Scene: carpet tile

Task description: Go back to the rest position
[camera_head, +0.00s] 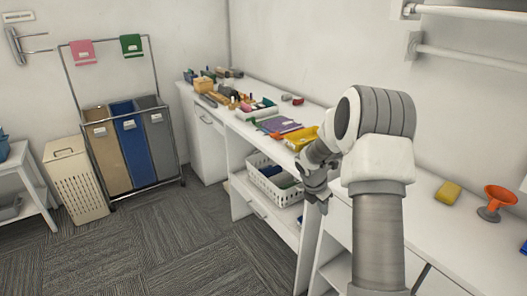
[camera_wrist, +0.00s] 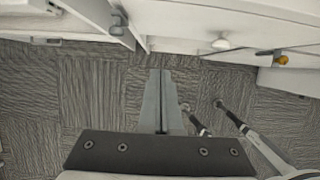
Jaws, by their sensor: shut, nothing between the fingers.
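My gripper (camera_head: 317,195) hangs at the front edge of the long white counter in the head view, below the counter top and pointing down. In the wrist view my gripper (camera_wrist: 163,75) shows its two grey fingers closed together over the grey carpet. Nothing shows between the fingers. My arm reaches forward and bends down beside the counter, covering part of it in the head view.
The white counter (camera_head: 330,208) holds several small items, a yellow tray (camera_head: 301,137), a yellow sponge (camera_head: 448,193) and an orange funnel (camera_head: 497,198). A white basket (camera_head: 272,186) sits on the shelf below. A laundry sorter (camera_head: 131,147) and hamper (camera_head: 75,182) stand left. Carpet (camera_head: 190,245) is clear.

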